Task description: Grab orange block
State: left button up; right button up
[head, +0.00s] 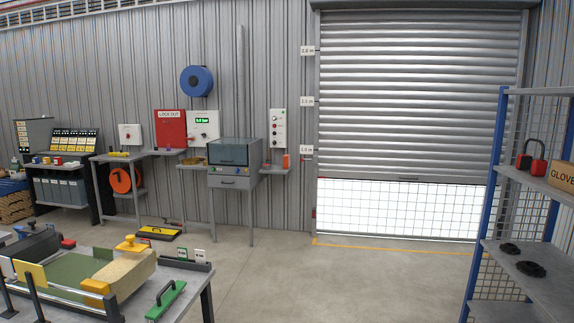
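A small yellow-orange block (95,287) sits at the front edge of a fixture on the near table (205,278), at lower left. It is beside a beige roll-like piece (127,267) and a green sheet (60,272). A second yellow-orange piece with a knob (130,244) rests behind the beige piece. A small orange-red item (286,160) stands on a wall shelf further back. I cannot tell for certain which of these is the orange block. Neither of my grippers is in view.
A green tool with a black handle (166,299) lies near the table's front right. A grey cabinet (234,165) stands by the wall. The middle floor (350,285) is clear before the partly raised shutter (420,100).

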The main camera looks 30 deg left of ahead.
aim_at(286, 157)
jog(key=i+u, duration=0.15)
jog(key=u, duration=0.3)
jog(key=i, duration=1.55)
jog(key=i+j+u, duration=0.15)
jog(key=i, duration=1.45)
jog(key=i+l, duration=0.2)
jog(key=i, duration=1.35)
jog(key=i+j+u, duration=0.25)
jog(key=i, duration=0.35)
jog(key=i+u, duration=0.25)
jog(key=i, duration=0.35)
jog(key=i+l+u, duration=0.1)
jog(key=i+u, duration=0.15)
jog(key=i, duration=0.35)
jog(key=i+l+u, duration=0.25)
jog(key=i, duration=0.35)
